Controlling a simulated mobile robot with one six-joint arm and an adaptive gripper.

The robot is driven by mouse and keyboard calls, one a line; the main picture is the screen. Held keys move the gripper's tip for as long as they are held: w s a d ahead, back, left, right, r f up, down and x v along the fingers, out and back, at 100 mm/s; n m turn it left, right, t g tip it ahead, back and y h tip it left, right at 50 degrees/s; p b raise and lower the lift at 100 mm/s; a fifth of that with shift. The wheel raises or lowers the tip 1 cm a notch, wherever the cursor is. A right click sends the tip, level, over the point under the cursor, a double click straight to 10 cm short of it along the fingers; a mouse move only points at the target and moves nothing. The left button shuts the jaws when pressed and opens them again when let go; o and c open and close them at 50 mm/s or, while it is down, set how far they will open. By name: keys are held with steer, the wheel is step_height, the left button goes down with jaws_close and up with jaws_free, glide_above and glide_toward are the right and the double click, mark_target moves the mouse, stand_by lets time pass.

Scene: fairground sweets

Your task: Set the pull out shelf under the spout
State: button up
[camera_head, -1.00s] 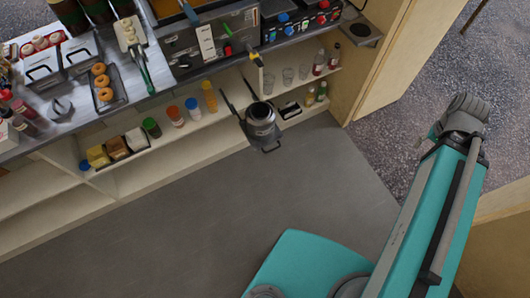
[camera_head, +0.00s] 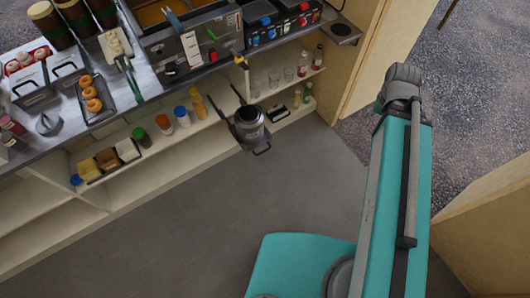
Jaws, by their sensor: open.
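The pull out shelf (camera_head: 258,148) is a dark tray on rails that juts out from under the counter, with a handle at its front. A metal pot (camera_head: 250,115) with a dark opening stands on it. The spout (camera_head: 241,62), with a yellow part, sticks out from the counter front below the fryer (camera_head: 180,40). In the picture the pot lies below the spout; I cannot tell whether it is directly beneath it. My teal arm is at the right, apart from the shelf. My gripper is not visible.
Low shelves under the counter hold jars (camera_head: 182,117), glasses and bottles (camera_head: 317,58). Doughnuts (camera_head: 90,94) lie on a tray on the countertop. A wooden panel (camera_head: 377,50) stands right of the counter. The grey floor (camera_head: 200,220) before the counter is clear.

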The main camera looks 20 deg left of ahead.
steer(key=shift+f, duration=0.1)
steer(key=n+t+h+b, duration=0.6)
steer(key=n+t+b, duration=1.1)
steer(key=b, duration=4.6)
glide_toward(264, 151)
step_height(264, 151, up, 3)
steer(key=s+a+n+g, duration=0.1)
steer(key=s+n+g, duration=0.1)
steer(key=n+g, duration=0.1)
steer(key=shift+s+a+f+b, duration=0.25)
steer(key=shift+s+a+b, duration=0.1)
steer(key=shift+s+a, duration=0.15)
steer(key=shift+w+d, duration=0.1)
steer(key=shift+w, duration=0.1)
steer(key=shift+b+x, duration=1.5)
steer(key=shift+x, duration=5.2)
steer(key=shift+w+r, duration=0.1)
